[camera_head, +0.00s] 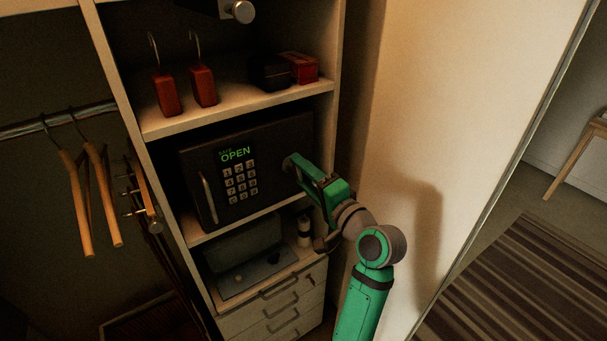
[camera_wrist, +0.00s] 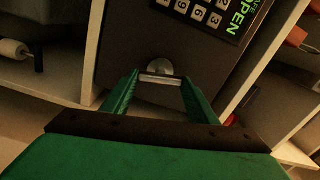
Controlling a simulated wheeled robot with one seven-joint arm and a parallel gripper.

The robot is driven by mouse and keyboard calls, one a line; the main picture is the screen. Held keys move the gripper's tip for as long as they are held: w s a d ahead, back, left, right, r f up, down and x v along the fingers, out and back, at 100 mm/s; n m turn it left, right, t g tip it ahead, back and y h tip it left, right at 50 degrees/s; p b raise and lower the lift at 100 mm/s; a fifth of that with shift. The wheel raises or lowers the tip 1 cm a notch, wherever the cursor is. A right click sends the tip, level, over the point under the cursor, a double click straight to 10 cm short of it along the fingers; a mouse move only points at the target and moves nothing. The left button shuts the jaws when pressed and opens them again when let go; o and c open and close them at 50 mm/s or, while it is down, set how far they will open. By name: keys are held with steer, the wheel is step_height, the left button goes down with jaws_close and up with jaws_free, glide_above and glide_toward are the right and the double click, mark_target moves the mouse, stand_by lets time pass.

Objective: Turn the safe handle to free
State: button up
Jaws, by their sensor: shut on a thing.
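The dark safe (camera_head: 218,208) stands on a middle shelf of the closet, with its door face toward me. Its green display (camera_head: 235,154) reads OPEN above a numbered keypad (camera_head: 241,182). A pale vertical bar (camera_head: 208,198) is on the left of the door. My green gripper (camera_head: 291,163) reaches in from the right, to the right side of the door. In the wrist view, my gripper (camera_wrist: 160,81) is shut on the safe handle (camera_wrist: 158,68), a round silver piece with a flat bar between the fingertips. In the head view my gripper hides the handle.
Below are a grey box (camera_head: 243,250) and drawers (camera_head: 285,310). Wooden hangers (camera_head: 77,200) hang at left. A pale panel (camera_head: 440,110) stands close to the right of my arm.

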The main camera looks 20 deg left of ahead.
steer(key=shift+f+m, duration=0.1)
steer(key=shift+m, duration=0.8)
steer(key=o, duration=1)
steer(key=shift+o, duration=0.2)
steer(key=shift+d, duration=0.1)
steer(key=v, duration=1)
steer(key=shift+s+d, duration=0.25)
steer(key=shift+s, duration=0.1)
